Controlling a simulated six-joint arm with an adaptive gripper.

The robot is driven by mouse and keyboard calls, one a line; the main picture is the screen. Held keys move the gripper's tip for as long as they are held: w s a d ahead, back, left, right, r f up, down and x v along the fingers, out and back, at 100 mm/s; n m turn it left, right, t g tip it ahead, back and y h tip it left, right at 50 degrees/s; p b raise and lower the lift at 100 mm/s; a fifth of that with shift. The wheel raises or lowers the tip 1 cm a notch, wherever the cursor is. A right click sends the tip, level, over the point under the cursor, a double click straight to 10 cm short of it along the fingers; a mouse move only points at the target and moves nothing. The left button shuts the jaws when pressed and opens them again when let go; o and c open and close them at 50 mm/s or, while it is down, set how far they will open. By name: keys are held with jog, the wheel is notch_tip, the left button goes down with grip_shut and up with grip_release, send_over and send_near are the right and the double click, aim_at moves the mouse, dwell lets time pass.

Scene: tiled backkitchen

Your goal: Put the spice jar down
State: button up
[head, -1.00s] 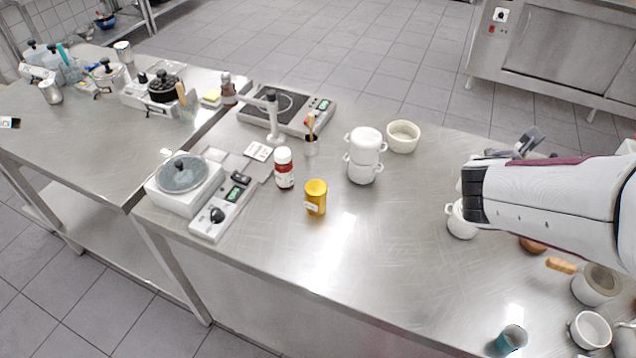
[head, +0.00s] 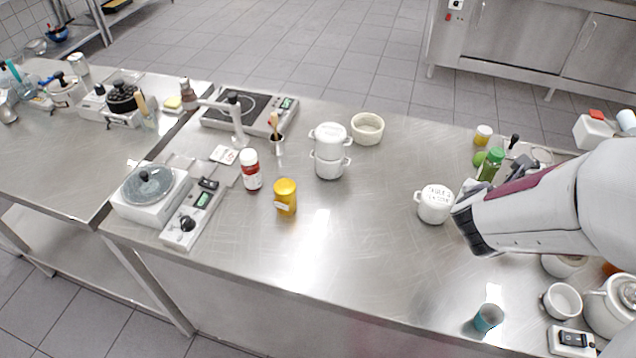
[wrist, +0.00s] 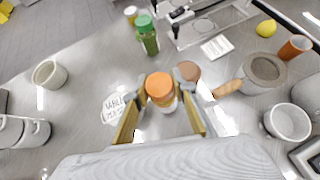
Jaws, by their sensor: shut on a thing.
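My gripper (wrist: 160,102) is shut on a spice jar (wrist: 162,88) with an orange lid, which sits between the yellowish finger pads in the wrist view. In the head view my gripper (head: 468,232) is over the right part of the steel table (head: 370,250) and hides the jar. I cannot tell whether the jar's base touches the table. A white lidded pot with lettering (head: 435,205) stands just left of my gripper; the wrist view shows its lid (wrist: 116,108) beside the left finger.
A green-lidded bottle (wrist: 148,36) stands beyond the gripper. A brown round item (wrist: 188,71) and a wooden-handled pan (wrist: 228,88) lie close on the right. A blue cup (head: 488,318) is near the front edge. The table's middle is clear, right of the yellow jar (head: 285,197).

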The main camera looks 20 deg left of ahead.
jog(key=shift+s+d+f, duration=0.15)
jog(key=shift+f, duration=0.2)
jog(key=shift+w+a+r, duration=1.2)
jog(key=shift+w+r, duration=1.15)
jog(key=shift+r, duration=0.4)
jog(key=a+r+n+y, duration=0.3)
jog(key=a+n+y, duration=0.3)
jog(key=a, duration=1.4)
jog(key=shift+s+a+r+n+y, duration=0.2)
jog(key=shift+n+y, duration=0.1)
jog(key=shift+n, duration=0.4)
jog(key=s+a+r+n+y, duration=0.1)
jog(key=a, duration=0.2)
jog(key=s+a+r+n+g+y, duration=0.1)
jog(key=a, duration=0.3)
jog(key=s+a+r+n+g+y, duration=0.1)
jog(key=a+n, duration=0.1)
jog(key=a, duration=0.1)
jog(key=shift+s+a+r, duration=0.15)
jog(key=shift+s+r, duration=0.05)
jog(key=shift+s, duration=0.2)
jog(key=shift+c, duration=0.2)
jog(key=s+a+r+n+g+y, duration=0.2)
jog(key=s+a, duration=0.3)
jog(key=a, duration=0.3)
jog(key=shift+s+r+n+g, duration=0.35)
jog(key=shift+r+n+g, duration=0.05)
jog(key=shift+r+n, duration=0.45)
jog(key=shift+f, duration=0.15)
notch_tip(320, 180, down, 6)
